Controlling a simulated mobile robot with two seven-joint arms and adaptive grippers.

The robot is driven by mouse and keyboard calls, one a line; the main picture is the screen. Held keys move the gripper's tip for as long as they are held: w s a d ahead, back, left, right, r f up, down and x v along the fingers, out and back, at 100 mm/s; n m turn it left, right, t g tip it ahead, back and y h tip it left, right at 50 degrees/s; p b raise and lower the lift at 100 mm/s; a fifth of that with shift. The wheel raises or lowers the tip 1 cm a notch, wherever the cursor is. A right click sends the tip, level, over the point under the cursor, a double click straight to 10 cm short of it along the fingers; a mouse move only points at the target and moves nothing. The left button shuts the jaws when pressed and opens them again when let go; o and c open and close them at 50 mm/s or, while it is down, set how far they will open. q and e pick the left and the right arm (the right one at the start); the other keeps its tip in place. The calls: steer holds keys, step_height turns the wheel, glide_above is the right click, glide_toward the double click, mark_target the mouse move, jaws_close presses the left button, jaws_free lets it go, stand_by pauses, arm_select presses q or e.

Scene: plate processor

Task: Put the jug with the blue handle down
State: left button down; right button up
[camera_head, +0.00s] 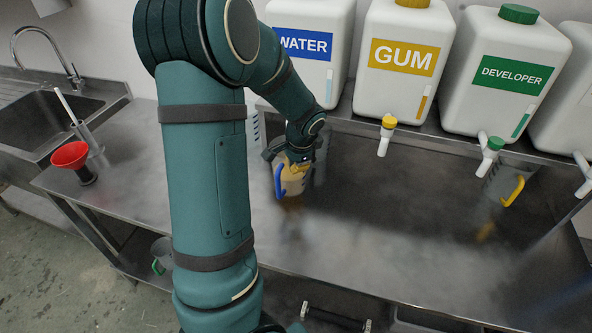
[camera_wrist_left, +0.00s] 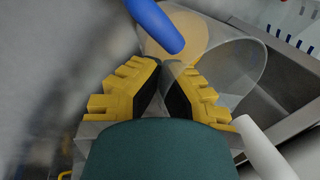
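The jug with the blue handle (camera_head: 291,184) is upright at the middle of the steel bench, under the blue-labelled container. It is clear-walled with amber liquid inside, and its blue handle faces left. My left gripper (camera_head: 299,162) is at its top, shut on it. In the left wrist view the yellow-backed fingers (camera_wrist_left: 163,68) are close together against the jug, just below the blue handle (camera_wrist_left: 156,24). Exactly which part they pinch is hard to see. Whether the jug's base touches the bench is unclear. My right gripper is not in view.
Water (camera_head: 304,45), gum (camera_head: 403,58) and developer (camera_head: 505,75) containers stand behind on a raised ledge, taps overhanging the bench. A yellow-handled jug (camera_head: 503,186) stands at right. A red funnel (camera_head: 70,156) and sink (camera_head: 43,118) are at left. The front middle of the bench (camera_head: 400,250) is clear.

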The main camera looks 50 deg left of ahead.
mark_target(296, 177)
arm_select(q)
steer(key=x, duration=0.3)
steer(key=shift+w+d+f, duration=0.15)
steer(key=shift+d+f, duration=0.1)
steer(key=shift+f, duration=0.1)
steer(key=c, duration=1.1)
jaws_free()
steer(key=shift+c, duration=0.2)
steer(key=p+v, duration=0.1)
steer(key=v, duration=1.1)
